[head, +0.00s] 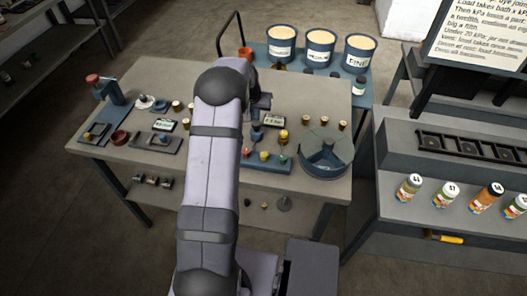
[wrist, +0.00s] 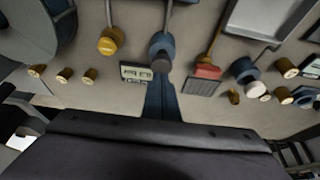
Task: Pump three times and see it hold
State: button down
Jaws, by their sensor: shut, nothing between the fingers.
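My gripper is shut and empty. In the wrist view its closed fingers (wrist: 160,100) point at a blue round-topped fitting (wrist: 160,44) on a stem, and the dark tip overlaps it. I cannot tell whether they touch. The blue fitting, perhaps the pump, shows in the head view (head: 257,132) just right of my arm. A small display (head: 273,121) stands beside it, too small to read; it also shows in the wrist view (wrist: 135,72). A yellow knob (head: 283,136) stands to its right. My arm hides part of the bench in the head view.
The bench (head: 150,75) carries a round blue divided tray (head: 326,168) at right and small brass-coloured pieces. A red-topped piece (wrist: 208,71) stands near the blue fitting. Labelled tubs (head: 320,48) stand behind. Bottles (head: 448,195) stand on a grey unit at right.

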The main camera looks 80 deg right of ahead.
aim_at(256, 124)
jog(key=shift+f, duration=0.3)
dwell(0.6)
jog(key=shift+f+b, duration=0.35)
jog(key=shift+b, duration=0.15)
jog(key=shift+f+b, duration=0.5)
jog(key=shift+f, duration=0.5)
jog(key=shift+r, duration=0.1)
jog(key=shift+r+p, duration=1.35)
jog(key=shift+r, duration=1.15)
